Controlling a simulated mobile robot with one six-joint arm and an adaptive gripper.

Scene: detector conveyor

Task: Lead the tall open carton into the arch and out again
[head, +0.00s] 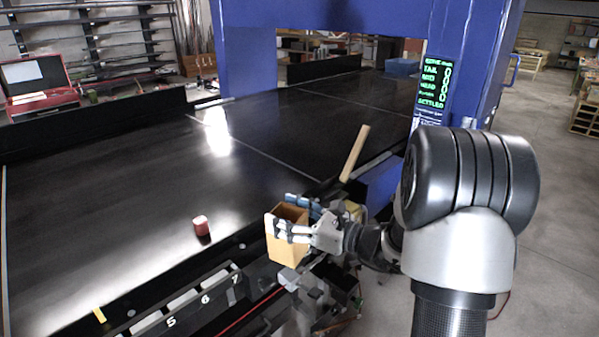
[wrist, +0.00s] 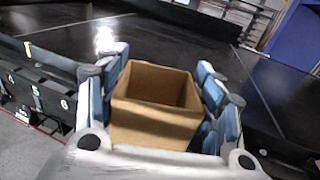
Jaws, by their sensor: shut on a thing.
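The tall open carton (head: 287,240) is tan with its open top facing up. My gripper (head: 287,225) is shut on it, near the front edge of the black conveyor (head: 120,220). In the wrist view the carton (wrist: 155,120) sits between the blue-padded fingers, and its inside looks empty. Whether its bottom touches anything is hidden. The blue arch (head: 245,60) spans the conveyor at the back, to the right of the carton in the wrist view. A panel (head: 434,85) with green lettering is on its right post.
A small red cylinder (head: 201,226) stands on the conveyor left of the carton. A wooden bar (head: 354,153) slants up near the conveyor's right edge, before the arch. Numbered slots (head: 205,299) line the front edge. A blue bin (head: 402,67) is beyond the arch.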

